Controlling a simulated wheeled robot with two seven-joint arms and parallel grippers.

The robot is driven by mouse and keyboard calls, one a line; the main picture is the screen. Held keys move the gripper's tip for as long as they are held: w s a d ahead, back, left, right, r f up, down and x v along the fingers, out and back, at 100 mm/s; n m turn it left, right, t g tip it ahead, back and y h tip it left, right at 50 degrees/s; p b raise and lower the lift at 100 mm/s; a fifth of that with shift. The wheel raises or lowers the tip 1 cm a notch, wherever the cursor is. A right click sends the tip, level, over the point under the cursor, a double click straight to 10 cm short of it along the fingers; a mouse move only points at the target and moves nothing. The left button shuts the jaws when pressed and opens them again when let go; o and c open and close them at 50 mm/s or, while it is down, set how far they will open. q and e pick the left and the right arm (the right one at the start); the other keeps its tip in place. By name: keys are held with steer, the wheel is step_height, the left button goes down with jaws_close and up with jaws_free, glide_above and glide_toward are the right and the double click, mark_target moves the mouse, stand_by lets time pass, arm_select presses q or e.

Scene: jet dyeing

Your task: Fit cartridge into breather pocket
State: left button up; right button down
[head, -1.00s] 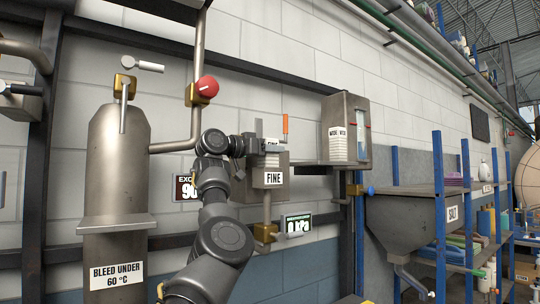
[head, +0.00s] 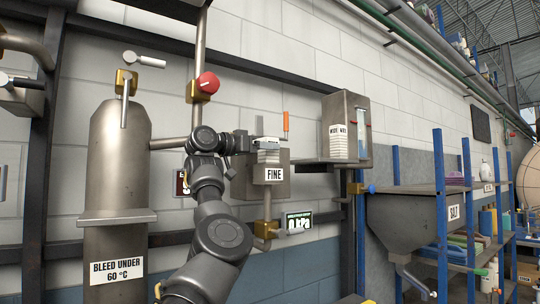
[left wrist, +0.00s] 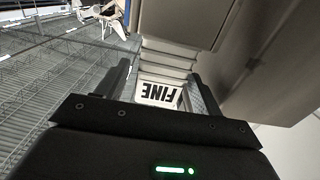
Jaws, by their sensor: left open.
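The white ribbed cartridge (left wrist: 160,92), labelled FINE, shows upside down between the open fingers of my left gripper (left wrist: 160,90) in the left wrist view. There is a gap between it and the fingers. In the head view the ribs of the cartridge (head: 268,157) show just under the left gripper (head: 268,144). They stand at the top of the grey breather pocket (head: 274,190), whose front is also labelled FINE. The cartridge's lower end is hidden, so how deep it sits cannot be told. My right gripper is not in view.
An orange-handled lever (head: 285,122) rises just behind the gripper. A valve (head: 267,229) hangs below the pocket. A red knob (head: 207,83) and a steel vessel (head: 118,170) stand left.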

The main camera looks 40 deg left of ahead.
arm_select(q)
steer(key=b+v, duration=0.3)
steer(key=v, duration=0.6)
steer(key=shift+b, duration=0.4)
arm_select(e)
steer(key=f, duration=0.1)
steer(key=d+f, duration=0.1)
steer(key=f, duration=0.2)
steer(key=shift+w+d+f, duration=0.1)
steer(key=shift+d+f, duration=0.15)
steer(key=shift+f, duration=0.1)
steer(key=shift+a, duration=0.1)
